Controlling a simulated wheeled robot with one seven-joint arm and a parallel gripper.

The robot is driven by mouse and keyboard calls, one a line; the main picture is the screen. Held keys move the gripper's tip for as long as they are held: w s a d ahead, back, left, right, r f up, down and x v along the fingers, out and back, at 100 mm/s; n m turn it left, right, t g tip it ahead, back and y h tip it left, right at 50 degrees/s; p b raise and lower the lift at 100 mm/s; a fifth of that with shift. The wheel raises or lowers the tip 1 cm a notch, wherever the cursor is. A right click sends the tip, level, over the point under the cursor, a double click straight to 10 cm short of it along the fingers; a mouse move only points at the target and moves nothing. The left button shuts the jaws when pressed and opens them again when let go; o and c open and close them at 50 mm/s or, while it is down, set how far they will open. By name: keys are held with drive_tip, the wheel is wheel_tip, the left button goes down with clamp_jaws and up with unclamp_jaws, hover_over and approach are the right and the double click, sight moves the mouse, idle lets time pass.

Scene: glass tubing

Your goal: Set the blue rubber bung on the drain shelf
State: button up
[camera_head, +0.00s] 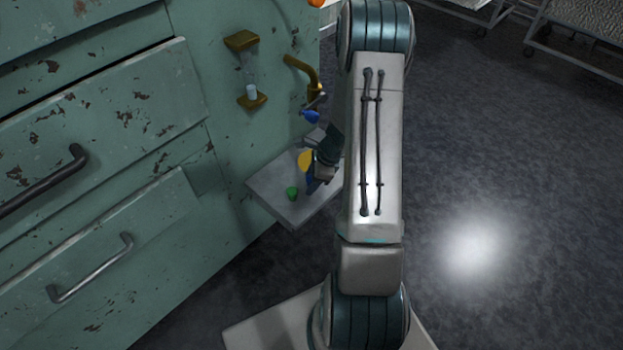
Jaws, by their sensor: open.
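The drain shelf (262,188) appears to be the pale grey slab jutting from the green cabinet below the brass tap. My arm hides much of the gripper and the shelf's right part. I cannot tell whether anything touches the fingers.
A green piece (292,193) sits on the shelf, left of my gripper. A yellow piece (305,160) is behind it. The brass tap (313,80) and a brass bracket holder (251,101) project from the cabinet (160,150). Open floor (500,170) lies to the right.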

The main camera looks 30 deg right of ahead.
drive_tip(key=p+v, duration=0.2)
drive_tip(key=v, duration=0.4)
drive_tip(key=shift+r, duration=0.1)
drive_tip(key=s+d+p, duration=0.1)
drive_tip(key=s+d, duration=0.4)
drive_tip(key=d, duration=0.5)
drive_tip(key=shift+d+f, duration=0.2)
drive_tip(key=shift+f, duration=0.25)
drive_tip(key=shift+s, duration=0.1)
